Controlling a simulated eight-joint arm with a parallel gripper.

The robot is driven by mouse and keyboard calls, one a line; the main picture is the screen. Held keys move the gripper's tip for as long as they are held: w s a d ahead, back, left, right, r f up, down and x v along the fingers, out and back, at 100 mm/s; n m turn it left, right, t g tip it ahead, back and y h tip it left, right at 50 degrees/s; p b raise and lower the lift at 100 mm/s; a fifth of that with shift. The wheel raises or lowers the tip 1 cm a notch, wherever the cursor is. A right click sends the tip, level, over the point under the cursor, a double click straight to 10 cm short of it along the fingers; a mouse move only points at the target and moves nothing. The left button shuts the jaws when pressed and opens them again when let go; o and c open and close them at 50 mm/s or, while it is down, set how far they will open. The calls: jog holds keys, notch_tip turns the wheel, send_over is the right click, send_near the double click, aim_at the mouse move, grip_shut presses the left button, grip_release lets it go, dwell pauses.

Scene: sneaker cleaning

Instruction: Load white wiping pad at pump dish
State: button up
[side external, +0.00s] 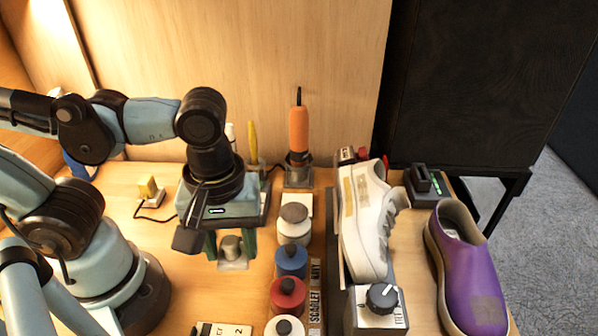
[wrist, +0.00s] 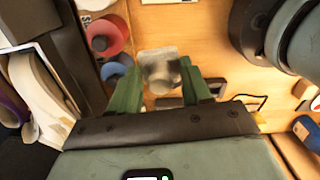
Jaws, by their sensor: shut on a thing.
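My gripper (side external: 231,244) points down over the wooden table, left of the row of round pots. In the wrist view its green fingers (wrist: 161,76) are shut on the grey round knob of a pale square pad (wrist: 157,53). This looks like the white wiping pad; its base (side external: 233,265) shows below the fingers in the side view. I cannot tell from the side view whether it touches the table. No pot is clearly marked as the pump dish; a white pot with a grey top (side external: 294,224) stands right of my gripper.
A blue pot (side external: 291,261), a red pot (side external: 288,296) and another white pot (side external: 284,328) line up toward the front. A white sneaker (side external: 366,220) sits on a stand with a dial (side external: 382,298). A purple shoe (side external: 464,265) is at right. An orange tool (side external: 298,130) stands behind.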

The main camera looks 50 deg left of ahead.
jog(key=w+r, duration=0.3)
jog(key=w, duration=0.5)
send_near(294, 212)
jog(key=shift+f, duration=2.55)
jog(key=shift+f, duration=0.95)
notch_tip(294, 212, up, 7)
dwell(1.0)
dwell(0.4)
